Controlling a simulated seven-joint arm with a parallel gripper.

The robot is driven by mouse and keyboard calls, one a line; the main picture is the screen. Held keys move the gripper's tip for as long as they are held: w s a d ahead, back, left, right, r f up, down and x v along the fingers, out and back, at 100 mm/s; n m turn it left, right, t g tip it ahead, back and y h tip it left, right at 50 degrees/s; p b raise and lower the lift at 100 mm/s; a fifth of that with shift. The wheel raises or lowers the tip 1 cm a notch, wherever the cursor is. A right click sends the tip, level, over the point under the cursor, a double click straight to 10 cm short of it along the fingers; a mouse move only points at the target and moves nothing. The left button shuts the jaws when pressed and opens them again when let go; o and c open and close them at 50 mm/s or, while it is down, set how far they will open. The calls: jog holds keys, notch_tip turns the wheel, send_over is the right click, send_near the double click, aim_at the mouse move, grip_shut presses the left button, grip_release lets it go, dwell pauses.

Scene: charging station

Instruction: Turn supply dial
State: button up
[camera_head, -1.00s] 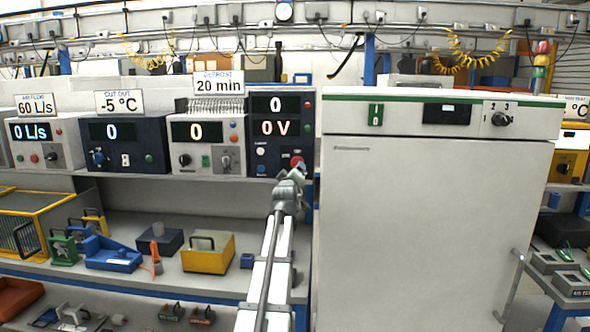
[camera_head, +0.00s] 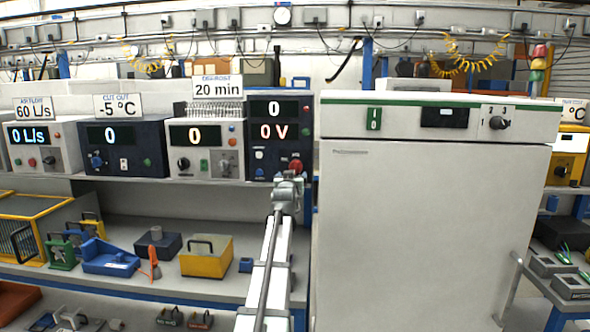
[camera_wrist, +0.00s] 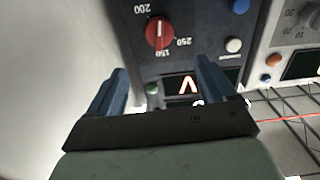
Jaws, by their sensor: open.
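The supply unit (camera_head: 263,151) is a dark box on the shelf, its displays reading 0 and 0 V. Its red dial (camera_head: 295,166) is at the lower right of the panel. In the wrist view the panel is upside down, and the red dial (camera_wrist: 159,33) has a white pointer line and marks 150, 200 and 250 around it. My gripper (camera_head: 288,183) is just below and in front of the dial. In the wrist view my gripper (camera_wrist: 160,66) has its two blue fingers apart with nothing between them; the dial lies beyond the fingertips, untouched.
A white cabinet (camera_head: 430,235) stands close to the right of the unit. A white box (camera_head: 205,148) with knobs adjoins it on the left. A white button (camera_wrist: 234,45) and a blue button (camera_wrist: 240,6) sit near the dial. A yellow case (camera_head: 207,256) is on the lower shelf.

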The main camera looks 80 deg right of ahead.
aim_at(294, 168)
jog(key=d, duration=1.2)
jog(key=shift+d, duration=0.3)
jog(key=shift+c, duration=0.2)
jog(key=c, duration=1)
jog(key=shift+n, duration=0.4)
jog(key=n, duration=0.4)
jog(key=shift+w+n, duration=0.15)
jog(key=shift+n, duration=0.15)
jog(key=n, duration=0.5)
jog(key=shift+f, duration=0.1)
jog(key=shift+n, duration=0.4)
